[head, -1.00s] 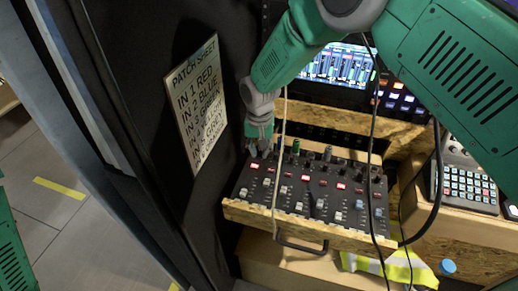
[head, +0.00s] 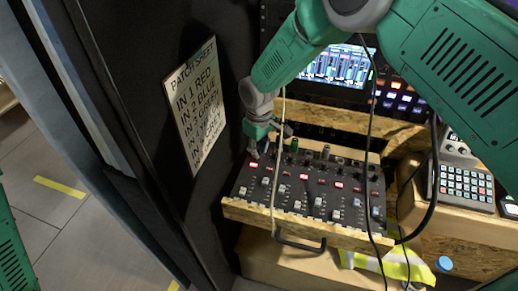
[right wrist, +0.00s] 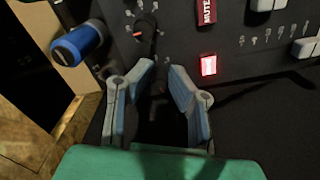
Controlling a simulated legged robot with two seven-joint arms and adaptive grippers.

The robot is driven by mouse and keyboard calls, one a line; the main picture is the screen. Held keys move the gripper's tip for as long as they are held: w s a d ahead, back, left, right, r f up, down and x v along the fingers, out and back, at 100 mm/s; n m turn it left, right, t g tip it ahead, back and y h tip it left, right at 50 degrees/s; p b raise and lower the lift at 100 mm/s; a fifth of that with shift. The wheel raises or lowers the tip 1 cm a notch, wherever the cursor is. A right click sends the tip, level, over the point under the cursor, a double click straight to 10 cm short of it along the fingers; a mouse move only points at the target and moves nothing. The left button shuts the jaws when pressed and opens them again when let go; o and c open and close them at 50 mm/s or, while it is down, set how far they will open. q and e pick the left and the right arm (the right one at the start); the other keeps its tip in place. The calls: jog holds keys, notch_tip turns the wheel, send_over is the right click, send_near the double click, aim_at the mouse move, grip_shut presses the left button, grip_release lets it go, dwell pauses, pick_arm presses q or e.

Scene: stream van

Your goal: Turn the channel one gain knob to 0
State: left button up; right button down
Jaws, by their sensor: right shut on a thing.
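The mixer (head: 310,190), a dark panel with knobs, faders and lit red buttons, sits on a wooden shelf tray. My right gripper (head: 262,146) is at its back left corner, the channel one end. In the right wrist view, my right gripper (right wrist: 160,72) has its two grey fingers either side of a dark knob (right wrist: 158,84), mostly hidden between them. A black knob with a red and white pointer (right wrist: 146,27) stands just beyond the fingertips. The gain label and scale cannot be read. My left gripper is out of view.
A patch sheet (head: 197,103) hangs on the dark wall left of the mixer. A blue plug (right wrist: 80,43) stands near the fingers. Cables (head: 369,150) hang in front of the mixer. A screen (head: 337,64) and a pad controller (head: 463,185) are behind and right.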

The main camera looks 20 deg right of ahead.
jog(key=n, duration=0.5)
jog(key=shift+w+a+r, duration=0.1)
jog(key=shift+w+a, duration=0.1)
dwell(0.3)
jog(key=c, duration=1.5)
grip_release()
jog(key=shift+a, duration=0.15)
jog(key=shift+s, duration=0.1)
notch_tip(320, 180, up, 12)
jog(key=shift+f, duration=0.2)
